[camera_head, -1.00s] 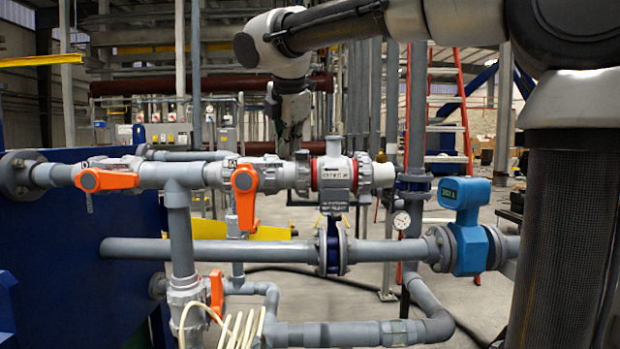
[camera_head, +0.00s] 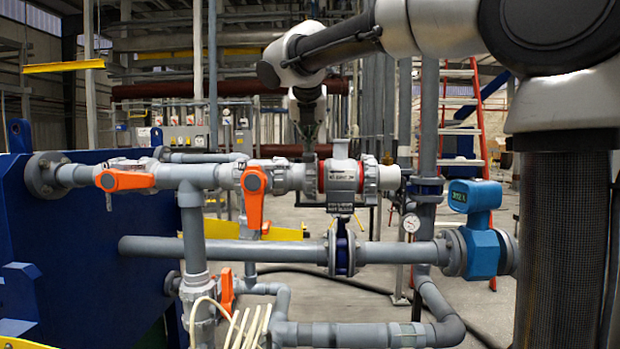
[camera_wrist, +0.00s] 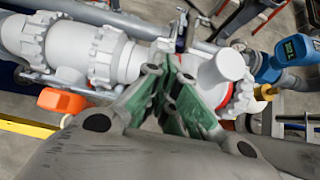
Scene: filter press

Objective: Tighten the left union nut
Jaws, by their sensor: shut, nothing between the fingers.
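The white inline unit (camera_head: 341,178) with red rings sits in the upper grey pipe run, with a short stub on top. Its left union nut (camera_head: 310,178) is the ribbed grey collar beside the left red ring. In the wrist view the unit's white stub (camera_wrist: 220,70) shows right of my fingers, and the left nut is mostly hidden behind them. My gripper (camera_head: 309,148) points down just above and behind the pipe at that nut. In the wrist view my gripper (camera_wrist: 183,88) has its green-padded fingers close together, holding nothing. Whether they touch the nut is unclear.
An orange-handled valve (camera_head: 254,188) stands just left of the unit; its ribbed collar (camera_wrist: 106,57) shows in the wrist view. A blue flow meter (camera_head: 478,230) and a pressure gauge (camera_head: 411,223) stand to the right. A lower pipe (camera_head: 230,251) runs below.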

